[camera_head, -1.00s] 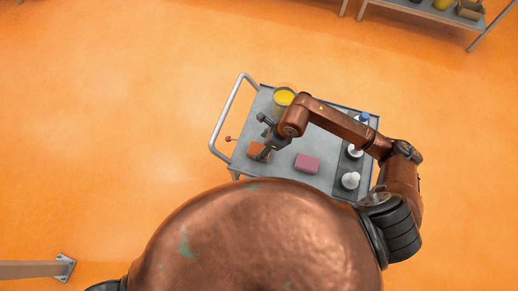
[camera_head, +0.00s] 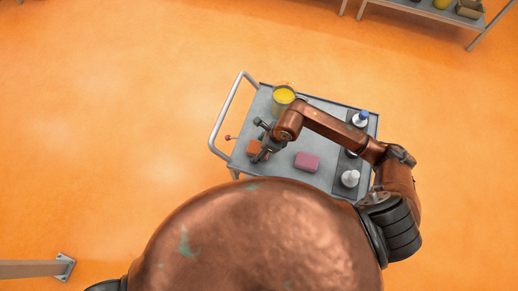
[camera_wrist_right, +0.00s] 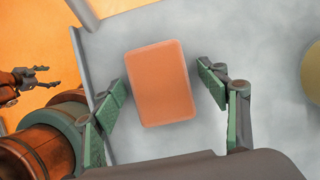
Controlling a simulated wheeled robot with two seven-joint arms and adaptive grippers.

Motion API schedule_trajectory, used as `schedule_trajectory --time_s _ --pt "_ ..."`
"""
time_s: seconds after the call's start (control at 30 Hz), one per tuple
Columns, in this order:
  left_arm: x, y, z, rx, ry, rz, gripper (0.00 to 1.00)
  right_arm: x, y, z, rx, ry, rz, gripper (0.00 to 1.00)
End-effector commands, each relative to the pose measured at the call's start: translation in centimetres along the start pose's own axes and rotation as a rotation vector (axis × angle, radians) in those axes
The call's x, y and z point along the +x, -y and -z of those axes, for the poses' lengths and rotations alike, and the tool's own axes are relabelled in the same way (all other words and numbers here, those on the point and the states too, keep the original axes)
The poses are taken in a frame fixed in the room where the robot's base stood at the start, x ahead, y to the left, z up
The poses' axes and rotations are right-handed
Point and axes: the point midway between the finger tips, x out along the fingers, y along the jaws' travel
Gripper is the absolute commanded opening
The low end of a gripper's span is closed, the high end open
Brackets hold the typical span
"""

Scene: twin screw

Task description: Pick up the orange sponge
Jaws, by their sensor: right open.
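The orange sponge (camera_head: 253,146) lies flat on the grey cart top (camera_head: 240,163), near its left side. My right gripper (camera_head: 260,142) is open at the sponge in the head view and partly covers it. In the right wrist view the sponge (camera_wrist_right: 160,83) lies between the two spread green-padded fingers (camera_wrist_right: 163,86), with a gap on both sides. I cannot tell how far above the cart the fingertips are. My left gripper (camera_wrist_right: 42,77) shows small at the left edge of the right wrist view, its fingers apart and empty. It is out of the head view.
A pink sponge (camera_head: 307,162) lies right of the orange one. A container with yellow contents (camera_head: 283,97) stands at the back. A blue-capped bottle (camera_head: 361,118) and a white bottle (camera_head: 350,178) stand on the right side. The cart's handle rail (camera_head: 222,118) runs along the left.

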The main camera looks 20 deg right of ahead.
Motion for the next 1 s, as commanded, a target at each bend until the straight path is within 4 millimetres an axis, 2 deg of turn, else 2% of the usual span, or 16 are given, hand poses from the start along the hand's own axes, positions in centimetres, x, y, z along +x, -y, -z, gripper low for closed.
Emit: schedule_trajectory --time_s 0.27,0.87,1.0 --pt "0.04 0.04 0.51 0.001 -0.007 0.0 0.64 0.02 -0.01 -0.02 0.0 0.001 0.0 0.67" --pt "0.05 0.05 0.67 0.001 -0.009 0.0 0.64 0.08 -0.02 0.03 0.0 -0.001 0.0 0.27" --pt "0.05 0.05 0.64 0.001 -0.009 0.0 0.64 0.1 -0.02 0.08 0.0 -0.002 0.0 0.27"
